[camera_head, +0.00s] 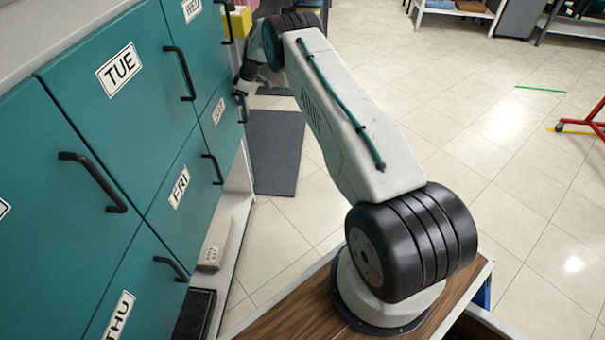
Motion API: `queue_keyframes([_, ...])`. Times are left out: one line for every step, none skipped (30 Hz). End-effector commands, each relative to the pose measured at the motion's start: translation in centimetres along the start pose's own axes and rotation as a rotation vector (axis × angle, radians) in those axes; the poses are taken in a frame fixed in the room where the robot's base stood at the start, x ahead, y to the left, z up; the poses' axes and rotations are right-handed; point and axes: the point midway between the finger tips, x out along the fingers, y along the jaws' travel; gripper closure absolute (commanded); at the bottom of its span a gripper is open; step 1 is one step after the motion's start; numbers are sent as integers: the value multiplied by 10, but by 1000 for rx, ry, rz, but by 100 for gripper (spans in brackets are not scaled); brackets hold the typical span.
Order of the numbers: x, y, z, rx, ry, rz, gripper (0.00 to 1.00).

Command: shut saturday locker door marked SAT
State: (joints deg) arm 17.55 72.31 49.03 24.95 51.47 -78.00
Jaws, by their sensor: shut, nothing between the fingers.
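The teal locker door marked SAT (219,123) is in the lower row of the locker bank, beyond the FRI door. It looks flush or nearly flush with its neighbours; I cannot tell whether a small gap is left. Its dark handle (242,108) is at its right edge. My gripper (240,88) is shut at the far end of my arm, close to the SAT door's front by the handle. It looks small and dark, and I cannot tell whether it touches the door or handle.
Doors marked TUE (120,100), FRI (180,215), WED (190,25) and THU (125,290) look shut, with protruding black handles. A dark mat (274,150) lies on the tiled floor beyond my arm. A yellow object (238,22) stands beyond the lockers.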

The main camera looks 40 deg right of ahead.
Motion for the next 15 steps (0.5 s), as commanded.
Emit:
queue_keyframes([2,-3,-9,-7,8,1,100])
queue_keyframes([1,-3,-9,-7,8,2,100])
queue_keyframes([1,-3,-9,-6,8,2,100])
queue_keyframes([1,-3,-9,-7,8,1,100])
queue_keyframes([1,-4,-8,-7,8,1,100])
queue_keyframes([0,-4,-6,-7,8,0,100])
queue_keyframes([-1,-3,-4,-7,7,-1,100])
queue_keyframes([-2,-3,0,-6,7,-1,100])
queue_keyframes([-5,-2,4,-6,7,-1,100])
queue_keyframes([-7,-1,10,-6,6,0,100])
queue_keyframes([-9,1,16,-4,5,0,100])
queue_keyframes([-12,2,24,-3,5,0,100])
queue_keyframes([-15,3,28,-3,4,0,100])
queue_keyframes([-27,4,26,-4,6,3,100])
queue_keyframes([-38,5,27,-4,5,4,100])
